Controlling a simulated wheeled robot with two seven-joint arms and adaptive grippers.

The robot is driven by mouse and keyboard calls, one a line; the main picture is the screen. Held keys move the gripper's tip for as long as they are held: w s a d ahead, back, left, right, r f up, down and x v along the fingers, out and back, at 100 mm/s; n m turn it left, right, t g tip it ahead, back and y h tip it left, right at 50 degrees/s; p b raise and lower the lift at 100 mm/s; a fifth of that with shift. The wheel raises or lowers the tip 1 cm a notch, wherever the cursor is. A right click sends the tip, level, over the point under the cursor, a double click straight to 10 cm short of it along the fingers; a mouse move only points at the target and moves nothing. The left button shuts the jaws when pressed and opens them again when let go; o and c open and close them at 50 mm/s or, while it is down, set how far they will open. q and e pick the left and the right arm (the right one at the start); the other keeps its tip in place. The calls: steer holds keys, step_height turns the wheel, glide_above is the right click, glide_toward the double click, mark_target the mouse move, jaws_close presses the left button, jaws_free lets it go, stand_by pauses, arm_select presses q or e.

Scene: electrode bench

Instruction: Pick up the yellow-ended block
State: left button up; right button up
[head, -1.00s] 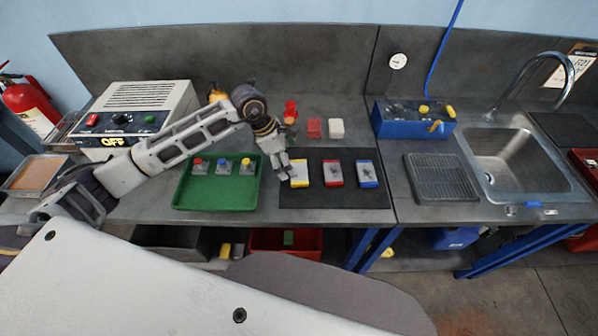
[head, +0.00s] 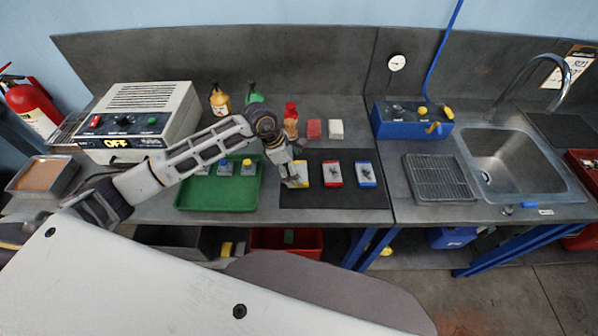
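The yellow-ended block (head: 304,172), pale with yellow ends, lies on the dark mat (head: 335,200), leftmost in a row of three blocks. My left gripper (head: 295,182) points down at the block's left side and covers part of it. I cannot tell whether its fingers touch the block or how far apart they are. My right gripper is not in view.
A red-ended block (head: 333,173) and a blue-ended block (head: 366,174) lie to the right on the mat. The green tray (head: 215,207) with capped bottles is on the left. Bottles stand behind the gripper. The mat's front strip is clear.

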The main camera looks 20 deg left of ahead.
arm_select(q)
steer(key=shift+d+f, duration=0.2)
steer(key=shift+f, duration=0.35)
steer(key=shift+c, duration=0.3)
steer(key=shift+w+r, duration=0.1)
steer(key=shift+w, duration=0.05)
steer(key=c, duration=1.3)
steer(key=shift+r, duration=0.15)
steer(key=shift+r+b, duration=1)
steer(key=shift+r, duration=3.85)
